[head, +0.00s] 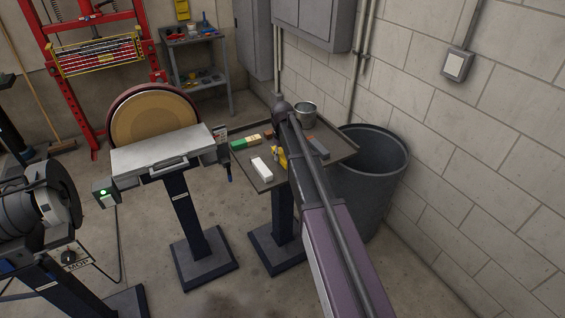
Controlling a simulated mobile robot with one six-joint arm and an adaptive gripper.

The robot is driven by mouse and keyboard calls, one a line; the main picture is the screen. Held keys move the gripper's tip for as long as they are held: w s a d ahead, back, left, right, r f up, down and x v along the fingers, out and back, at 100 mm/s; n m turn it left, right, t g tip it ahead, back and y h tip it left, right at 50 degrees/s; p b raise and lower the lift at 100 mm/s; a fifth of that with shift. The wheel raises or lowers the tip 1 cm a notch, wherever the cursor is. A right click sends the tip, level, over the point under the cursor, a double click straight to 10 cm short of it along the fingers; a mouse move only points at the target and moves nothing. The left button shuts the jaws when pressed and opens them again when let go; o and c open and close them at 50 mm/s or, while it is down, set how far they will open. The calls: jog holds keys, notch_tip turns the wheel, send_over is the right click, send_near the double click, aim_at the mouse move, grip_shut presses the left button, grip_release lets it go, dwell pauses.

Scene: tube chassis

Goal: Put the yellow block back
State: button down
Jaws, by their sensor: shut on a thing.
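The yellow block (281,158) shows as a small yellow shape at the middle of the tray-topped stand (264,185) in the head view. My gripper (280,148) is small, dark and partly hidden below my wrist. It is shut on the yellow block. I cannot tell whether the block touches the tray or is held just above it. My arm reaches in from the lower right and hides part of the tray.
A disc sander (155,118) stands left, close to the tray. A grey bin (372,190) and block wall are right.

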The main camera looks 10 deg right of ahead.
aim_at(282, 154)
jog(key=shift+f+b, duration=0.85)
jog(key=shift+f, duration=0.35)
jog(key=shift+f, duration=0.15)
jog(key=shift+c, duration=1.2)
grip_release()
jog(key=shift+r, duration=0.2)
notch_tip(282, 154, up, 12)
jog(key=p, duration=1.2)
jog(key=shift+s, duration=0.1)
jog(key=s+m, duration=0.3)
jog(key=s, duration=2.5)
jog(key=shift+s+m, duration=0.15)
jog(key=shift+m, duration=0.15)
